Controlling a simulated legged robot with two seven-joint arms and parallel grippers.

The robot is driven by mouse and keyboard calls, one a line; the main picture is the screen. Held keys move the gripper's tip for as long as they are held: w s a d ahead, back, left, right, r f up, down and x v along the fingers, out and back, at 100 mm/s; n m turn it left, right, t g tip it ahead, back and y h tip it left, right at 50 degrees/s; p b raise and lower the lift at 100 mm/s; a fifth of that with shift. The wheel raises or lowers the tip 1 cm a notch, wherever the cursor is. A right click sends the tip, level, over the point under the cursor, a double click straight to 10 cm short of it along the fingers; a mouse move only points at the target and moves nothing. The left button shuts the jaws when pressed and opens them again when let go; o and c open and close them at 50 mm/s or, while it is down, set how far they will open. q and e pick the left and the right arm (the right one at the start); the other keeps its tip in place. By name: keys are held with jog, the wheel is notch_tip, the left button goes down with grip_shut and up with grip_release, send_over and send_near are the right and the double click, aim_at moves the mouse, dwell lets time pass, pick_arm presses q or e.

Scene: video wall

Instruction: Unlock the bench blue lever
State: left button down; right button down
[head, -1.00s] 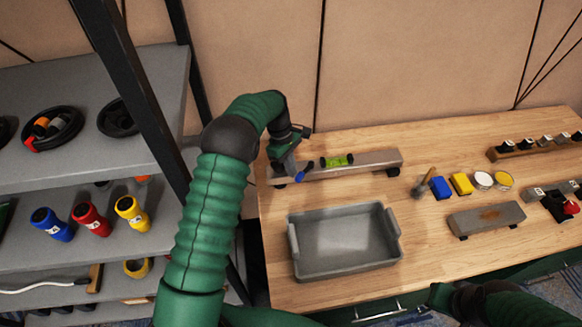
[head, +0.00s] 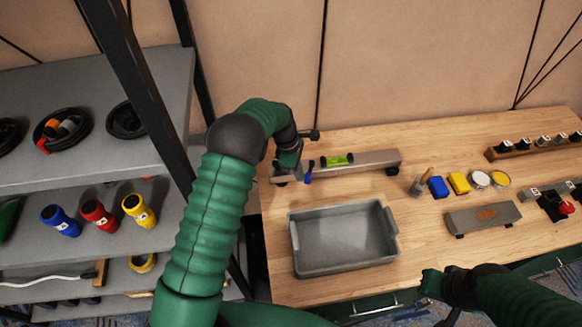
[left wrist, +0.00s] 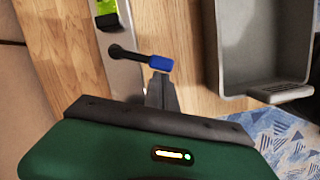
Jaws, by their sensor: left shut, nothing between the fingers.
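The blue lever (head: 309,174) is a short blue-ended handle at the left end of a grey metal bar (head: 365,163) on the wooden bench. In the left wrist view the blue end (left wrist: 160,63) sits on a dark arm that runs left to a black knob. My left gripper (head: 295,166) is shut and empty beside the lever. In the left wrist view its fingertips (left wrist: 158,80) are right against or just short of the blue end; I cannot tell if they touch. My right gripper (head: 432,283) is at the bench's front edge; its fingers are not clear.
A sharpening stone (head: 483,218) and several small items, including a blue block (head: 438,187), lie at right. A shelf (head: 90,118) stands close at left.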

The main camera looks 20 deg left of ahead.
aim_at(310, 176)
pick_arm(q)
jog(key=n, duration=0.1)
jog(key=d+n+p, duration=0.1)
jog(key=d+n, duration=0.1)
jog(key=shift+s+d+r+t+p, duration=0.1)
jog(key=shift+r+t+p, duration=0.2)
jog(key=shift+p, duration=0.1)
jog(key=n, duration=0.1)
jog(key=d+n+p, duration=0.2)
jog(key=shift+w+f+t+y, duration=0.3)
jog(key=shift+t+y, duration=0.1)
jog(key=shift+w+a, duration=0.45)
jog(key=shift+a, duration=0.2)
